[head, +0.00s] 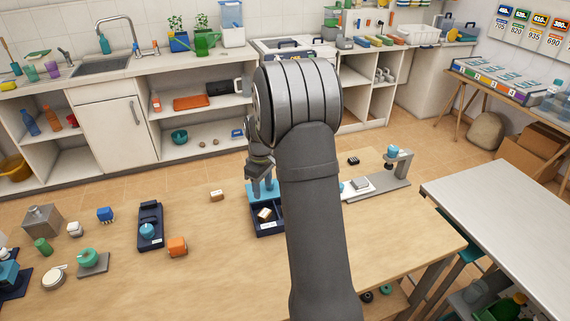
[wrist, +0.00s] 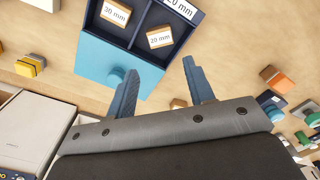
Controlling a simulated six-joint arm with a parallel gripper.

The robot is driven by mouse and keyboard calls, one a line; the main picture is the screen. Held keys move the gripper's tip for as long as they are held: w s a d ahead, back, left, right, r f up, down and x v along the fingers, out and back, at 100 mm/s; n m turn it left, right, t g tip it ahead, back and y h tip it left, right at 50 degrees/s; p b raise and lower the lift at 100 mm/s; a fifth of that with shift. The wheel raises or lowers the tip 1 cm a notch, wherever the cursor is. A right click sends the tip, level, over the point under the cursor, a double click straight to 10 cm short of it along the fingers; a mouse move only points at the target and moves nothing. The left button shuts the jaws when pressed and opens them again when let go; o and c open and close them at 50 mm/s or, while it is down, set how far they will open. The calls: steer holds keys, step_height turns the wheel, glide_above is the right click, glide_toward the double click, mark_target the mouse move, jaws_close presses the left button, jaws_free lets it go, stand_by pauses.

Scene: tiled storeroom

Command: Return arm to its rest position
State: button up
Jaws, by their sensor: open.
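My gripper (head: 262,186) hangs over the wooden table beside the dark divided tray (head: 270,233), partly hidden behind my arm in the head view. In the wrist view my gripper (wrist: 160,72) has its two blue-grey fingers spread apart with nothing between them. The tray's light blue panel (wrist: 98,62) lies by the left finger in that view. Small labelled blocks sit in the tray compartments, one on the left (wrist: 115,13) and one on the right (wrist: 159,37). Contact between fingers and tray cannot be told.
A small block (head: 217,195) lies left of the tray. A dark holder (head: 150,232) and an orange block (head: 177,246) stand further left. A grey stand (head: 390,187) is at the right, partly behind my arm. Bare tabletop lies in front of the tray.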

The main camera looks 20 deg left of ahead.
mark_target(265, 212)
step_height(265, 212, down, 12)
steer(key=shift+r, duration=1.9)
